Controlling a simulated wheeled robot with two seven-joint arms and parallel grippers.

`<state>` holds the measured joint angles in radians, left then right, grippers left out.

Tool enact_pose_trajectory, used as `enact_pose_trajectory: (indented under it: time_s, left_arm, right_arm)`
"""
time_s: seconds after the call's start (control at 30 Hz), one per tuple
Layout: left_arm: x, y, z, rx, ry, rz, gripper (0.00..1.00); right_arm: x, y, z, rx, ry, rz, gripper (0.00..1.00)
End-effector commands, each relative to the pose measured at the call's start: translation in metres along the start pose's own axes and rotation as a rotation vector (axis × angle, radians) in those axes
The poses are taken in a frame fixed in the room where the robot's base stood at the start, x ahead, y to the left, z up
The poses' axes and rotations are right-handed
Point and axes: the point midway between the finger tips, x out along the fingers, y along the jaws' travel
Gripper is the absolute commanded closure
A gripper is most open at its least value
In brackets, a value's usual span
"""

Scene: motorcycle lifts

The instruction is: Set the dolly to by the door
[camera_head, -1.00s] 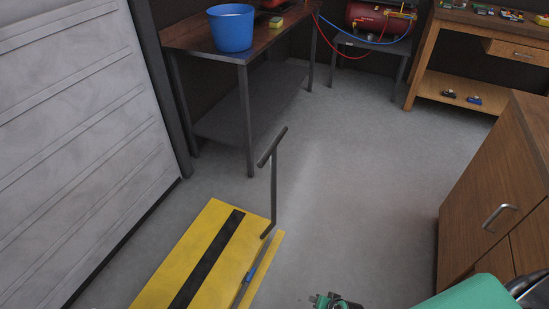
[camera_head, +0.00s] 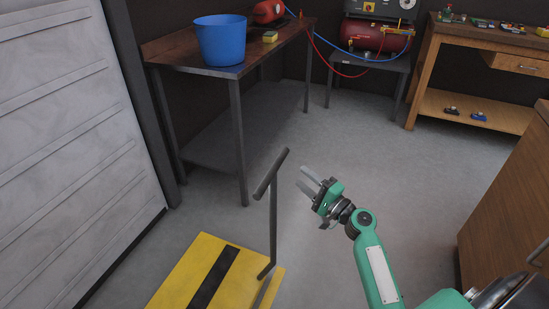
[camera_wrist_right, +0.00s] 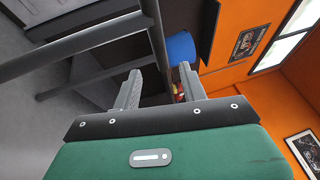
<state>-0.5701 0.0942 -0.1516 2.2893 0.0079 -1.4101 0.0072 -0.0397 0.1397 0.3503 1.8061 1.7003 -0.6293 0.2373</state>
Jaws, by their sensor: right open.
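The yellow dolly (camera_head: 188,272) with a black stripe stands on the floor at the lower left of the head view. Its dark T-shaped handle (camera_head: 273,215) rises upright from its right side. My right gripper (camera_head: 307,182) is open and empty, just right of the handle's crossbar and apart from it in the picture. In the right wrist view the handle (camera_wrist_right: 75,43) crosses the upper left, close to my open fingers (camera_wrist_right: 157,90). The large pale ribbed door (camera_head: 75,140) fills the left side of the head view. My left gripper is out of view.
A workbench (camera_head: 190,62) with a blue bucket (camera_head: 222,42) stands behind the dolly. A red compressor (camera_head: 375,36) is at the back. A wooden bench (camera_head: 470,85) and a wooden cabinet (camera_head: 510,210) line the right. Grey floor (camera_head: 400,165) between them is clear.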

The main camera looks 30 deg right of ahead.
Motion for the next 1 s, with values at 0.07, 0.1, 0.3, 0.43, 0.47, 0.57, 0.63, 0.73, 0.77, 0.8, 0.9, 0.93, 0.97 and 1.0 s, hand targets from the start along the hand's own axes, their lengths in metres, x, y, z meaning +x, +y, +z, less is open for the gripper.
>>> enact_pose_trajectory:
  time_s: [0.07, 0.1, 0.3, 0.43, 0.47, 0.57, 0.63, 0.73, 0.77, 0.8, 0.9, 0.93, 0.97, 1.0]
  left_arm:
    - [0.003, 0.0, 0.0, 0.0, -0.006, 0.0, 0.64]
    - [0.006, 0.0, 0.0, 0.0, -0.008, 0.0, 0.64]
    - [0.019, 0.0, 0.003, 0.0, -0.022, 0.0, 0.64]
    - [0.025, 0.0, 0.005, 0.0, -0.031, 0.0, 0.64]
    - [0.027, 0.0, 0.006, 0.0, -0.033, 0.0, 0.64]
    - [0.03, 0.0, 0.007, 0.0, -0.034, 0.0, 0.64]
    - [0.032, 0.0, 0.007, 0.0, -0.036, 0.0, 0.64]
    - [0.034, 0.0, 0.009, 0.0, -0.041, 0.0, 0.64]
    - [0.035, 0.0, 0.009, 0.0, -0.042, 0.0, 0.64]
    - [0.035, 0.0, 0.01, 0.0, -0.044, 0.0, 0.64]
    - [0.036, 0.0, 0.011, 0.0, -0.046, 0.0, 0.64]
    - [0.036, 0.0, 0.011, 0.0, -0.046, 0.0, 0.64]
    - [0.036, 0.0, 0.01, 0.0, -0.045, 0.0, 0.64]
    - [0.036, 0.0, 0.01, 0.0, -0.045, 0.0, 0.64]
  right_arm:
    - [0.015, -0.003, 0.0, 0.0, 0.0, -0.002, 0.57]
    - [0.023, -0.003, 0.0, 0.001, 0.0, -0.002, 0.57]
    - [0.065, -0.002, 0.0, 0.001, 0.001, 0.0, 0.57]
    - [0.089, -0.001, 0.0, 0.001, 0.0, 0.002, 0.57]
    - [0.094, -0.001, 0.0, 0.0, 0.0, 0.001, 0.57]
    - [0.108, 0.0, 0.0, 0.0, 0.001, 0.001, 0.57]
    - [0.115, 0.001, 0.0, 0.0, 0.001, 0.002, 0.57]
    - [0.121, 0.001, 0.0, 0.0, 0.001, 0.002, 0.57]
    - [0.122, 0.001, 0.0, 0.0, 0.001, 0.003, 0.57]
    - [0.123, 0.001, 0.0, 0.0, 0.001, 0.003, 0.57]
    - [0.124, 0.002, 0.0, 0.0, 0.001, 0.003, 0.57]
    - [0.124, 0.002, 0.0, 0.0, 0.001, 0.003, 0.57]
    - [0.124, 0.002, 0.0, 0.0, 0.001, 0.003, 0.57]
    - [0.124, 0.002, 0.0, -0.001, 0.001, 0.003, 0.57]
